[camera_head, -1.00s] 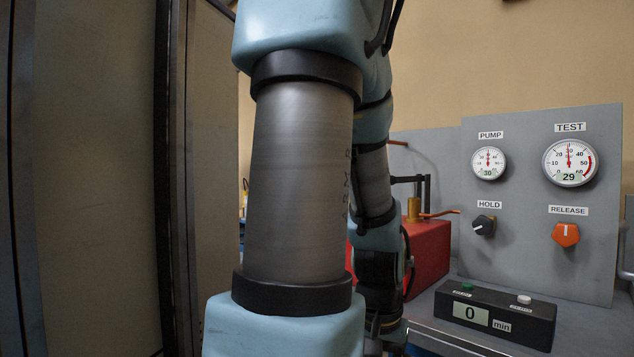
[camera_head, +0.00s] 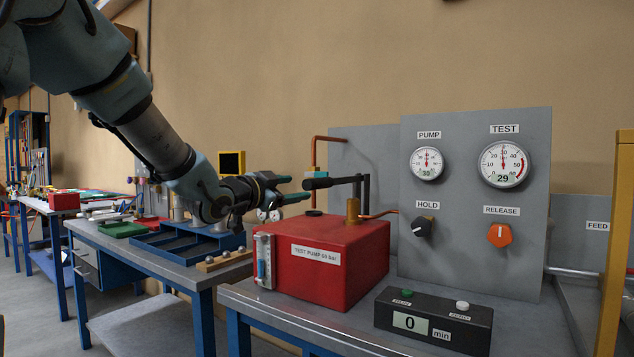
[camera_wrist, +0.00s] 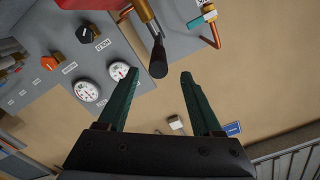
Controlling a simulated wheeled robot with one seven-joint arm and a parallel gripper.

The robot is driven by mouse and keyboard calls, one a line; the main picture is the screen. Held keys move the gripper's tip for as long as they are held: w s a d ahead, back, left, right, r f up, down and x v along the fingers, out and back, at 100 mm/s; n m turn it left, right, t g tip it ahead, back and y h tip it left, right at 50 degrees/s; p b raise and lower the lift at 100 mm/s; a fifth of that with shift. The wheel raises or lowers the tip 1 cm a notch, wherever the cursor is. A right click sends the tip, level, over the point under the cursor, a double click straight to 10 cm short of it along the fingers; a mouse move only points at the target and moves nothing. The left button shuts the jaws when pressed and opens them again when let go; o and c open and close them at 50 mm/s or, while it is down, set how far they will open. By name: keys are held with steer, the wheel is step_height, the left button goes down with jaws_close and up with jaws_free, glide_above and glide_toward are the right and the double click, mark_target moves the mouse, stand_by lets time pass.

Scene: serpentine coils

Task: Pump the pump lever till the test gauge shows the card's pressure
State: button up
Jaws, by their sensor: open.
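The red test pump (camera_head: 330,265) sits on the grey bench. Its pump lever (camera_head: 320,183) has a black grip pointing left, roughly level, above the pump. My gripper (camera_head: 296,189) is open and empty just left of the grip's end. In the wrist view, the lever's dark grip end (camera_wrist: 158,66) lies between the tips of my gripper (camera_wrist: 159,76), with gaps on both sides. The test gauge (camera_head: 504,165) reads 29 and the pump gauge (camera_head: 427,163) reads 30. I cannot make out a pressure card.
The black hold knob (camera_head: 423,226) and orange release knob (camera_head: 499,235) are on the grey panel. A timer box (camera_head: 432,320) showing 0 min stands in front. A copper pipe with a teal valve (camera_head: 315,173) rises behind the pump. A blue tray (camera_head: 190,243) lies on the left bench.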

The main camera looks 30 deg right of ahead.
mark_target(319, 183)
steer(key=shift+d+r, duration=0.2)
steer(key=shift+d, duration=0.2)
steer(key=p+x, duration=0.1)
steer(key=x, duration=0.9)
steer(key=shift+d, duration=0.1)
jaws_close()
stand_by(0.9)
